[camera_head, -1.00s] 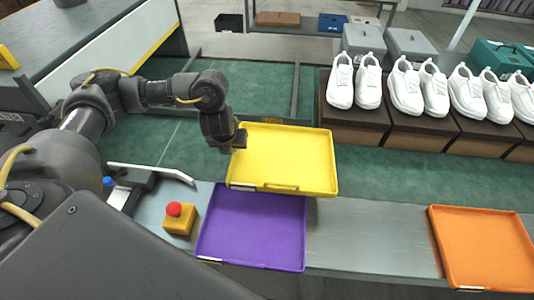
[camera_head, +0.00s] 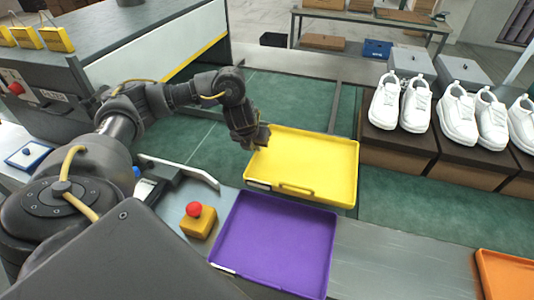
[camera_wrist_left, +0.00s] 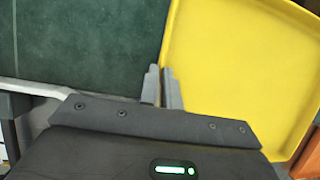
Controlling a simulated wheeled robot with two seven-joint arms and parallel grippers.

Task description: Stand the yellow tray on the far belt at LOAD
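The yellow tray (camera_head: 308,165) is flat, shallow and empty, right side up, over the green belt (camera_head: 290,98) and the edge of the grey metal strip. My left gripper (camera_head: 258,139) is at the tray's left rim. In the left wrist view, its two fingers (camera_wrist_left: 161,88) close on either side of the rim of the yellow tray (camera_wrist_left: 235,60). I cannot tell whether the tray touches the surface below. No LOAD marking is readable. My right gripper is not in view.
A purple tray (camera_head: 277,240) lies on the grey strip (camera_head: 395,255) just in front, with an orange tray (camera_head: 508,275) at right. A red-buttoned yellow box (camera_head: 198,221) stands left of the purple tray. White shoes (camera_head: 462,118) stand on brown boxes (camera_head: 400,143) at right.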

